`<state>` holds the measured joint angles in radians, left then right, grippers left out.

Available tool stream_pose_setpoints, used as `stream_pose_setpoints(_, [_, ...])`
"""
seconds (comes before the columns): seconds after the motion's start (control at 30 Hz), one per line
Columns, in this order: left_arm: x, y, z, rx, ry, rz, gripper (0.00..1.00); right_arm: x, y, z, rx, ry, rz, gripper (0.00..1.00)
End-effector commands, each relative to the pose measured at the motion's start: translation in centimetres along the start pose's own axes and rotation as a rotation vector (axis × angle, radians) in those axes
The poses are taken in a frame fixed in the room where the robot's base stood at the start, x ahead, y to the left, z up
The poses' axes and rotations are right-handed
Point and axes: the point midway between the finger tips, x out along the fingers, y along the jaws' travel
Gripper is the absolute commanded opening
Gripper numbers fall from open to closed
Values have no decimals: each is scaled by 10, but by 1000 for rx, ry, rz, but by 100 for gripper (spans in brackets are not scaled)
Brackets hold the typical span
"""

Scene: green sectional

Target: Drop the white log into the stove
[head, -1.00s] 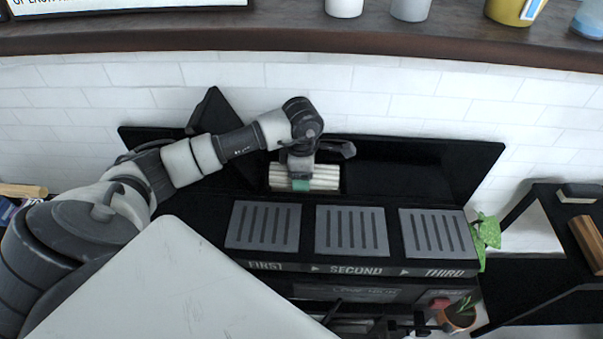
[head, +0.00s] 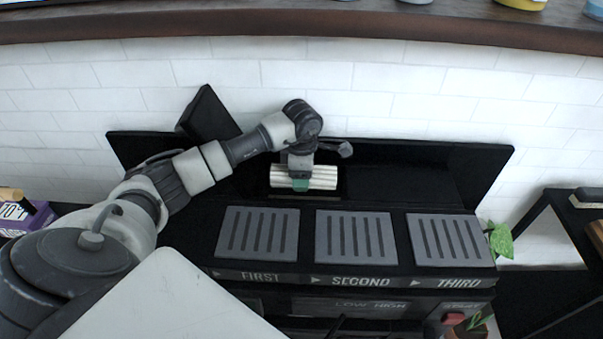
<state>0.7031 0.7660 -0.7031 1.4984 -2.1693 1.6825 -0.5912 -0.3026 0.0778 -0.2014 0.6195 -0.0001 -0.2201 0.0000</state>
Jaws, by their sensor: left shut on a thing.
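The white log (head: 322,178) is a pale, ridged piece lying level at the back of the black stove (head: 400,205), over or in a dark rectangular opening. My left gripper (head: 300,184) comes down on it from above and is shut on it, with a green part showing at its fingers. I cannot tell whether the log is above the opening or inside it. My right gripper is not in view.
Three grey slotted plates (head: 356,238) labelled FIRST, SECOND and THIRD lie in front of the opening. A wooden shelf (head: 300,22) runs above the white brick wall. A plant (head: 500,240) stands at the right, and a purple box (head: 28,218) at the left.

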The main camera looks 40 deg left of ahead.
Motion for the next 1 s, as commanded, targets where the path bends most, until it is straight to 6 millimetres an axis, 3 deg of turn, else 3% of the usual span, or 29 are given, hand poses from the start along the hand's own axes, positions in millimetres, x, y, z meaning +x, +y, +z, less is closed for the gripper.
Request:
stream_pose_setpoints(0.3, [0, 0, 0, -1, -1, 1, 25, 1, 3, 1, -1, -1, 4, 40])
stream_pose_setpoints(0.33, [0, 0, 0, -1, -1, 1, 63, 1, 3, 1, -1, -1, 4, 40])
stream_pose_setpoints(0.5, [1, 0, 0, 0, -1, 1, 88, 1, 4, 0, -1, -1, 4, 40])
stream_pose_setpoints(0.8, [0, 0, 0, 0, 0, 0, 88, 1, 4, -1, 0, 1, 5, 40])
stream_pose_setpoints(1.0, [-27, 1, 0, 1, -2, 5, 88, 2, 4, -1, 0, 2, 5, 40])
